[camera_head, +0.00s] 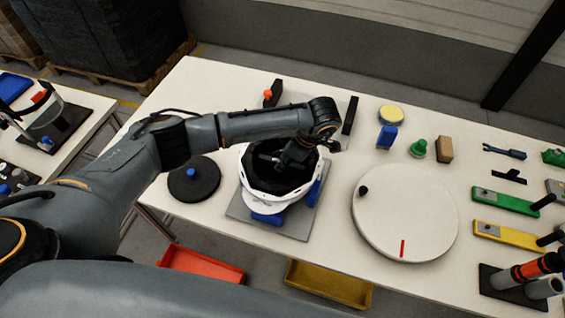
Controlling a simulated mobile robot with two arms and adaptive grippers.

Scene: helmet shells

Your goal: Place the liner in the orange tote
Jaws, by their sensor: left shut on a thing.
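My left gripper (284,160) reaches from above into an upturned white helmet shell (255,199). It is shut on the black liner (266,182), which sits inside the shell; the wrist hides part of it and the exact grip. The shell rests on a grey plate with blue supports (267,218) on the white table. The orange tote (200,268) is low, beyond the table's near edge, to the left of a yellow tote; no contents show in the visible part. My right gripper is not in view.
A white turntable (404,213) stands right of the shell, and a black disc with a blue knob (193,182) stands left. The yellow tote (329,284) is beside the orange one. Several tools and small parts crowd the table's right side. My left arm crosses the table's left part.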

